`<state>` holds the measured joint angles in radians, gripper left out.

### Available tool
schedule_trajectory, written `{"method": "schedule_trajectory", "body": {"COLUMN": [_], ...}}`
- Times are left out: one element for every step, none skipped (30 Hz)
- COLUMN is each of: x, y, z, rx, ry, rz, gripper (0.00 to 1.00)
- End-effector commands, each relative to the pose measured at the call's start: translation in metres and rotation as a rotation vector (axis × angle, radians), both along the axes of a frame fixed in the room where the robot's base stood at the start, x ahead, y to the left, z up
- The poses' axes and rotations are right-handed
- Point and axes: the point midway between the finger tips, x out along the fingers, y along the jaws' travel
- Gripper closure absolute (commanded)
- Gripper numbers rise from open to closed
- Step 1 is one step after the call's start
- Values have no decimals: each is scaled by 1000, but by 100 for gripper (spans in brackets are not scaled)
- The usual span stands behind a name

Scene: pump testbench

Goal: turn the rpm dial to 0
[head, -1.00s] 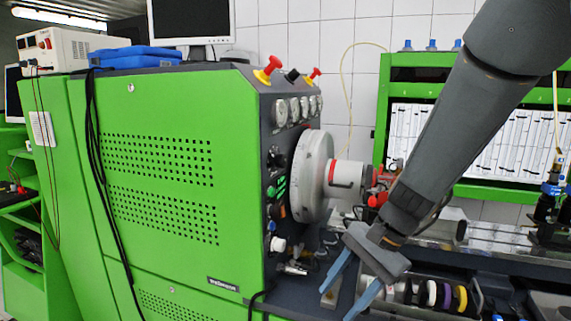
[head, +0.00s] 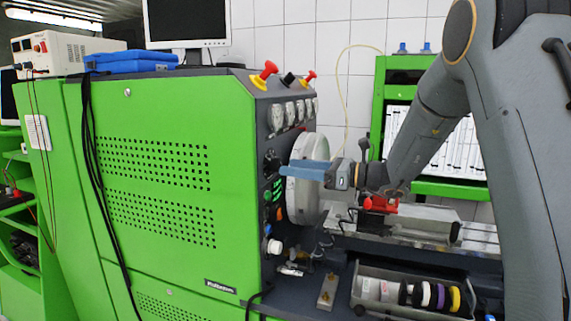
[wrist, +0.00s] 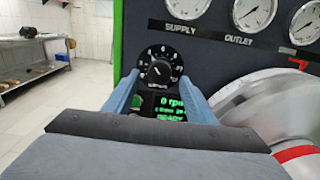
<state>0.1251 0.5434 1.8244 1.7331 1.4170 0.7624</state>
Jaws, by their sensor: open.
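The rpm dial (wrist: 157,71) is a round black knob with white numbers around it, on the dark control panel. In the wrist view it shows between the tips of my two blue fingers; its pale pointer mark seems to lean to the upper left. In the head view the dial (head: 271,161) is small, at the panel's left side. My gripper (head: 284,170) is open, with its fingers pointing left at the panel. It also shows in the wrist view (wrist: 158,80), one finger on each side of the dial; I cannot tell whether they touch it.
A green display (wrist: 171,106) under the dial reads 0 rpm. Round gauges (wrist: 254,12) sit above and to the right. A large pale drum (head: 303,190) stands close beside my fingers. A tray of coloured rings (head: 415,291) lies below, on the bench.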

Motion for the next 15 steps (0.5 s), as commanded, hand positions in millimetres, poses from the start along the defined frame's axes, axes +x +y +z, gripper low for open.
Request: {"method": "schedule_trajectory", "body": {"x": [1, 3, 5, 6, 7, 8, 9, 10, 10, 11, 11, 11, 11, 11, 11], "y": [8, 12, 16, 20, 23, 26, 28, 29, 30, 31, 32, 32, 32, 32, 32], "z": [2, 1, 1, 1, 1, 1, 1, 1, 0, 0, 0, 0, 0, 0, -1], "rx": [-1, -1, -1, -1, -1, -1, -1, -1, -2, -2, -2, -3, -3, -3, -3], "ry": [1, 1, 1, 1, 0, -1, -1, -1, -2, -2, -2, -1, -1, -1, -1], "rz": [2, 2, 2, 2, 2, 2, 1, 0, -1, -1, -1, -1, -1, -1, -1], "gripper": [49, 49, 49, 49, 49, 49, 49, 49, 49, 49, 49, 49, 49, 49, 49]}}
